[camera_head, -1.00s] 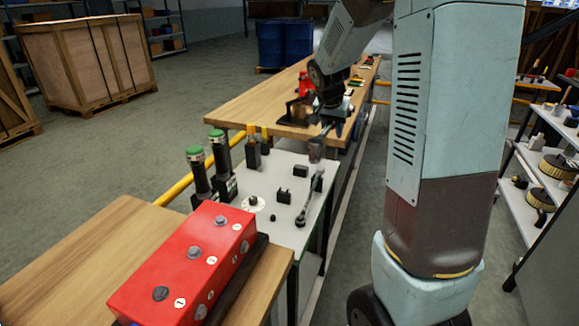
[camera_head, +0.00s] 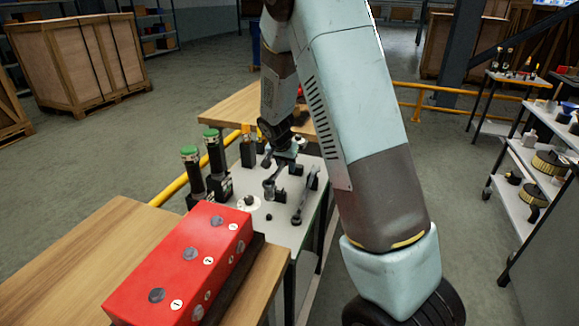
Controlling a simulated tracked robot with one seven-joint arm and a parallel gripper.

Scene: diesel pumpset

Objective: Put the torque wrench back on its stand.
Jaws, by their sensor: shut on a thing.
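My gripper (camera_head: 284,158) is over the far part of the grey bench top (camera_head: 283,232), small and partly hidden by its own wrist. It is shut on a dark grey tool, which I take to be the torque wrench (camera_head: 270,187); its end hangs just left of the black upright blocks. These small black blocks (camera_head: 281,196) look like the stand. I cannot tell whether the wrench touches them. Another long dark tool (camera_head: 304,198) lies along the right side of the bench top, apart from the gripper.
A red box (camera_head: 185,262) with round studs stands on the wooden bench at the front. Two green-capped black cylinders (camera_head: 215,150) stand at the left edge. A black knob on a white disc (camera_head: 248,203) sits near them. My arm covers the right side.

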